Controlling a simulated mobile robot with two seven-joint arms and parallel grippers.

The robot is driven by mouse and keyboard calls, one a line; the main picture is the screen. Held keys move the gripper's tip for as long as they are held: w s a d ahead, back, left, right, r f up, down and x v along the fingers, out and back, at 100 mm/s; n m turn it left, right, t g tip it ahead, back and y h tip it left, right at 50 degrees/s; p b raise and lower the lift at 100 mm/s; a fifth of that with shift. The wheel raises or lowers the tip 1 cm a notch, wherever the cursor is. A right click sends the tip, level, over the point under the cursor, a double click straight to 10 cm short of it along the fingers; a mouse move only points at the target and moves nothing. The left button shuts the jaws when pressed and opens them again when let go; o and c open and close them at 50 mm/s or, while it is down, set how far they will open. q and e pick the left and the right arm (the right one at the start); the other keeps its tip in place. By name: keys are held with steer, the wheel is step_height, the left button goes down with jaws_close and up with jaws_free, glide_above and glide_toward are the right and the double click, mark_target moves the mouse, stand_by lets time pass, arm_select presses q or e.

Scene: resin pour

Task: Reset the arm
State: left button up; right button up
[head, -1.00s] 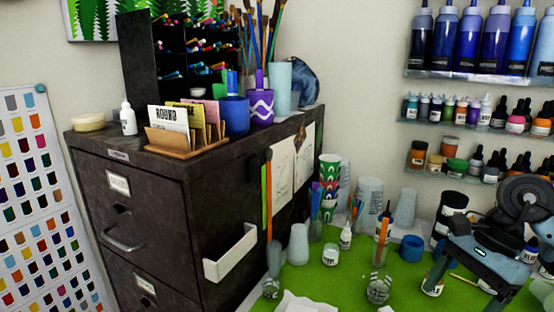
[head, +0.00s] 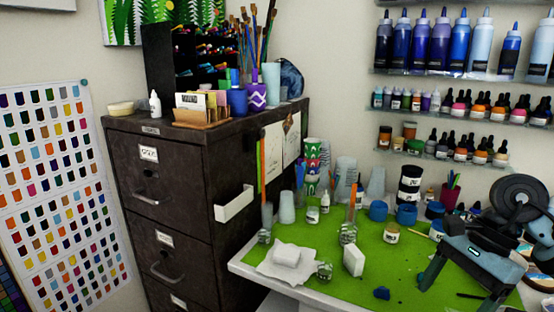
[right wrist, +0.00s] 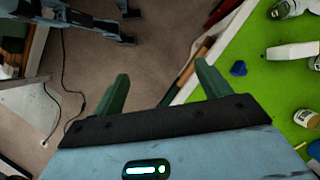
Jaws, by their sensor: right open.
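My right gripper (head: 458,296) is at the right side of the head view, over the right part of the green work mat (head: 335,270). In the right wrist view its two green fingers (right wrist: 162,70) are spread apart with nothing between them. Brown floor shows beyond the fingers there, with the mat edge to the right. My left gripper is not in view.
On the mat are a white block on paper (head: 287,255), another white block (head: 353,260), a small blue piece (head: 382,293), glass jars, cups and bottles. A dark filing cabinet (head: 210,165) stands left. Shelves of bottles (head: 450,75) hang behind.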

steer(key=s+a+f+m+t+y+p, duration=0.1)
steer(key=s+a+f+m+t+y, duration=0.15)
steer(key=a+m+y, duration=0.65)
steer(key=s+a+f+m+t+y, duration=0.1)
steer(key=a+f+m+t+y, duration=0.15)
steer(key=a+m+y, duration=0.65)
steer(key=s+d+f+m+t+h, duration=0.2)
steer(key=f+m+t+h, duration=0.55)
steer(key=m, duration=0.55)
steer(key=s+d+f+m+t+h, duration=0.2)
steer(key=f+m+t+h, duration=0.3)
steer(key=f+m+h, duration=0.7)
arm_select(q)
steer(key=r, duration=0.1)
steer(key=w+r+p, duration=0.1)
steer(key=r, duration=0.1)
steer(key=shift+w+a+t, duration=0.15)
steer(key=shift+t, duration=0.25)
arm_select(e)
steer(key=s+d+f+m+g+h, duration=0.1)
steer(key=s+d+f+m+g, duration=0.2)
steer(key=s+f+m+g, duration=0.4)
steer(key=s+f+m, duration=0.4)
steer(key=s+f, duration=0.2)
steer(key=s, duration=0.4)
steer(key=shift+s+f+m+g, duration=0.25)
steer(key=shift+s+m+g, duration=0.05)
steer(key=shift+s+g, duration=0.1)
